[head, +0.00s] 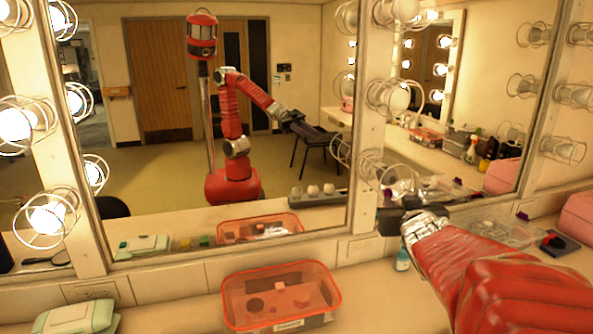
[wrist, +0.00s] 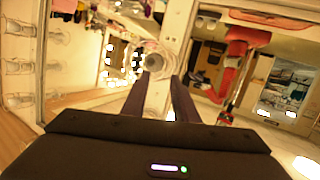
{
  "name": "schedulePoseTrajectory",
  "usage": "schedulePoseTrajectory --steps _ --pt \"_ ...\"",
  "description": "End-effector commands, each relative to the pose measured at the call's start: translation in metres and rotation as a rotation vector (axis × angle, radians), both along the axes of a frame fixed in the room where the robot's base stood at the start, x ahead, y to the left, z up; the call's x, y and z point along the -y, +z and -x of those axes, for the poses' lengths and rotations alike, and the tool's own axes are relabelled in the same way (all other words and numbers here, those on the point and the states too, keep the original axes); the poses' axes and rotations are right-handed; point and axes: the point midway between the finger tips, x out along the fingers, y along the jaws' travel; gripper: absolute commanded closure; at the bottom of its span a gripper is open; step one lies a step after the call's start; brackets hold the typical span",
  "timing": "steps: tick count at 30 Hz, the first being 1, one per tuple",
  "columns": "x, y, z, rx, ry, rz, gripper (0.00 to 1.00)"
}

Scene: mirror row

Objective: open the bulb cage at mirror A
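Round bulbs in wire cages line the mirror frames. The post between the two mirrors carries unlit caged bulbs, with an upper cage (head: 395,97) and a lower cage (head: 393,180). No label shows which mirror is A. My gripper (head: 384,216) is dark and sits just below the lower cage, at the foot of the post. In the wrist view my gripper (wrist: 160,100) has its two dark fingers apart. Any cage latch is too small to make out.
An orange translucent bin (head: 281,296) and a pale green case (head: 75,318) are on the counter. A small blue bottle (head: 402,260) stands below my gripper. Lit caged bulbs (head: 47,217) are at the left. The left mirror (head: 165,190) reflects my red arm and body.

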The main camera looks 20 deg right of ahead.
Motion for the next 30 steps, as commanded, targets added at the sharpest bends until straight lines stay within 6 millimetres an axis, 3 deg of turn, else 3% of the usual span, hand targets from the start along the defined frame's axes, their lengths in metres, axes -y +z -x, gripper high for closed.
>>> schedulePoseTrajectory --steps 1,6,12,17,30 --pt "0.019 0.000 0.001 0.025 0.002 0.009 0.74" --pt "0.062 0.004 0.005 0.117 0.051 0.026 0.74" --pt "0.099 0.001 0.020 0.205 0.135 0.016 0.74" --pt "0.112 -0.003 0.032 0.242 0.185 -0.002 0.74" --pt "0.113 -0.003 0.033 0.252 0.200 -0.005 0.74"
